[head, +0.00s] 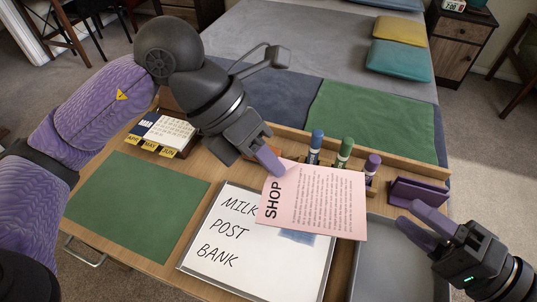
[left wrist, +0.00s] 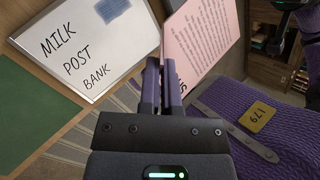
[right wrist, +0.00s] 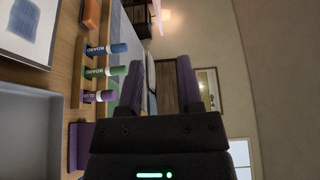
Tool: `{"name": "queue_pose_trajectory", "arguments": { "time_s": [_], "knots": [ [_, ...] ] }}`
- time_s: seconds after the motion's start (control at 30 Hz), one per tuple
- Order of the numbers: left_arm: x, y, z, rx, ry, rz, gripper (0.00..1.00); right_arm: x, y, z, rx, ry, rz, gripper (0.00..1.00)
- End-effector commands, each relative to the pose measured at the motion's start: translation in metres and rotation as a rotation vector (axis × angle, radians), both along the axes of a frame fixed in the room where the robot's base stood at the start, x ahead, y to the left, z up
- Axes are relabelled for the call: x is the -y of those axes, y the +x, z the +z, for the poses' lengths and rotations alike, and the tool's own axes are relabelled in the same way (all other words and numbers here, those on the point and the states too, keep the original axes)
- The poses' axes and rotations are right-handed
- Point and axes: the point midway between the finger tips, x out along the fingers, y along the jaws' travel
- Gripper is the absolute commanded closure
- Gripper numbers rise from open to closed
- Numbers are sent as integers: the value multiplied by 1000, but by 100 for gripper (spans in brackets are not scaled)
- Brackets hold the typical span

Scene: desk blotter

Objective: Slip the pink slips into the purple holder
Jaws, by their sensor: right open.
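A pink slip (head: 325,205) headed SHOP hangs in the air over the right part of the whiteboard. My left gripper (head: 270,160) is shut on its upper left corner, and in the left wrist view the slip (left wrist: 200,38) shows at the closed fingers (left wrist: 160,80). The purple holder (head: 418,192) stands at the desk's right back, right of the slip; it also shows in the right wrist view (right wrist: 82,145). My right gripper (head: 425,220) is open and empty, just in front of the holder. I see only one pink slip.
A whiteboard (head: 205,262) reading MILK, POST, BANK lies below the slip. A grey tray (head: 385,260) is at right, a green mat (head: 135,205) and a calendar (head: 168,133) at left.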

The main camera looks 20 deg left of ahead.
Motion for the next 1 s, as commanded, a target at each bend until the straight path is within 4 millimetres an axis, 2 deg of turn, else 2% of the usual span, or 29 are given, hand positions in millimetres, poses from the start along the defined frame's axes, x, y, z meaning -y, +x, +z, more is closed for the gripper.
{"name": "queue_pose_trajectory", "arguments": {
  "time_s": [0.23, 0.37, 0.47, 0.53, 0.6, 0.67, 0.7, 0.77, 0.8, 0.83, 0.9, 0.97, 1.0],
  "knots": [
    [0, 0, 0, 0, 0, 0, 100, 17, -7, -1, 2, -5, -6, 54],
    [0, 0, 0, 0, 0, 0, 100, 40, 12, -21, 49, -106, -104, 54],
    [0, 0, 0, 0, 0, 0, 100, 84, 43, -58, 115, -295, -279, 54],
    [0, 0, 0, 0, 0, 0, 100, 125, 60, -89, 143, -458, -415, 54],
    [0, 0, 0, 0, 0, 0, 100, 167, 70, -121, 152, -627, -539, 54],
    [0, 0, 0, 0, 0, 0, 100, 203, 71, -149, 144, -777, -631, 54],
    [0, 0, 0, 0, 0, 0, 100, 226, 68, -169, 130, -880, -683, 54],
    [0, 0, 0, 0, 0, 0, 100, 258, 58, -201, 95, -1039, -741, 54],
    [0, 0, 0, 0, 0, 0, 100, 275, 47, -224, 65, -1147, -761, 54],
    [0, 0, 0, 0, 0, 0, 100, 284, 36, -242, 38, -1224, -756, 54],
    [0, 0, 0, 0, 0, 0, 100, 284, 4, -287, -33, -1359, -670, 54],
    [0, 0, 0, 0, 0, 0, 100, 271, -24, -322, -87, -1429, -554, 54],
    [0, 0, 0, 0, 0, 0, 100, 260, -45, -342, -119, -1463, -468, 54]
  ]
}}
